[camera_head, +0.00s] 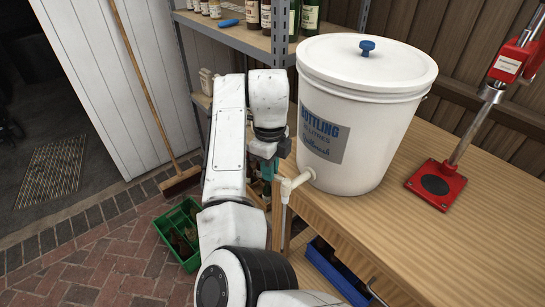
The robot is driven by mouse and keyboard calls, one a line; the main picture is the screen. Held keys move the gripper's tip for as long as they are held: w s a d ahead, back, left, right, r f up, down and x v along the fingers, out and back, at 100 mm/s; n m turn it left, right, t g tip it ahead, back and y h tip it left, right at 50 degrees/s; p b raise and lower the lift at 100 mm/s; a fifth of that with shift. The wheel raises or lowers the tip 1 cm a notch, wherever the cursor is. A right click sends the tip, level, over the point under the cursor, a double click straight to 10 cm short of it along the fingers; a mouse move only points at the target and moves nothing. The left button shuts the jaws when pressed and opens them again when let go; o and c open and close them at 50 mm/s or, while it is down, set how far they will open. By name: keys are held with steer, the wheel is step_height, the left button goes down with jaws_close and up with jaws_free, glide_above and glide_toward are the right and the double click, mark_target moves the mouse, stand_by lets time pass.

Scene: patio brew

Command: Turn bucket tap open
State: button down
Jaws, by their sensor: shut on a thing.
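The white bottling bucket (362,110) stands upright on the wooden bench, with its lid on and a blue knob on top. Its pale tap (297,183) sticks out low on the left side, over the bench edge, with a spout pointing down. My gripper (268,172) is at the outer end of the tap, just left of the spout. It is shut on the tap, but my arm and the gripper body hide most of the contact. The tap's handle and its angle cannot be made out.
The wooden bench (460,248) carries a red bench capper (437,184) at right. A metal shelf (235,35) with bottles stands behind. A green crate (178,236) is on the brick floor, near a broom (180,181). A blue bin (335,272) sits under the bench.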

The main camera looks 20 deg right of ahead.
steer(key=shift+s+a+r+n+p, duration=0.2)
steer(key=shift+s+n+p, duration=0.5)
steer(key=shift+n+p, duration=1.35)
steer(key=shift+s+a+f+n+p, duration=0.25)
steer(key=shift+s+n+p, duration=0.45)
steer(key=shift+n+p, duration=1.3)
steer(key=shift+s+a+r+n+p, duration=0.25)
steer(key=shift+s+n+p, duration=0.45)
steer(key=shift+n+p, duration=1.35)
steer(key=shift+f, duration=0.15)
steer(key=c, duration=1.2)
jaws_free()
steer(key=shift+o, duration=0.2)
step_height(320, 180, up, 11)
steer(key=p, duration=0.1)
